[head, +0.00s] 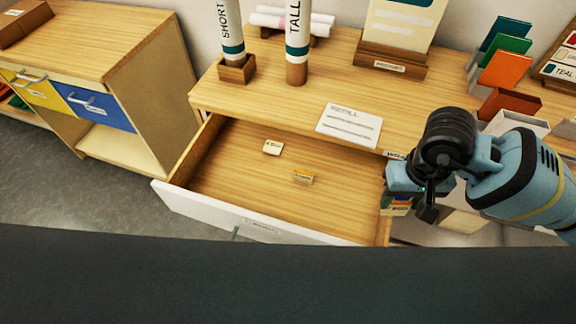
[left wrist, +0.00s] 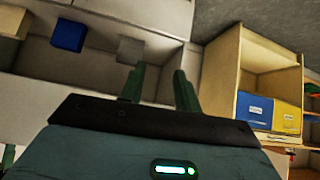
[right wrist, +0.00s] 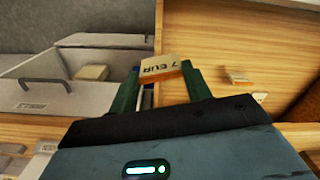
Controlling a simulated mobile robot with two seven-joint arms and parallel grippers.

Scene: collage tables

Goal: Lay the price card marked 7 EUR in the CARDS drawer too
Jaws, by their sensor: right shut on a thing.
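In the head view my right gripper (head: 400,200) is at the right side wall of the open wooden drawer (head: 235,180). The drawer's front label is too blurred to read. Inside lie a small white card (head: 272,147) and a card with an orange edge (head: 303,177), apart from each other. My left gripper (left wrist: 160,75) shows in its wrist view with fingers apart and nothing between them.
A paper sheet (head: 349,125) lies on the tabletop above the drawer. Two upright tubes (head: 297,45) stand behind. A grey drawer (right wrist: 35,85) with a beige block (right wrist: 92,72) is open at left in the right wrist view. Much of the wooden drawer's floor is bare.

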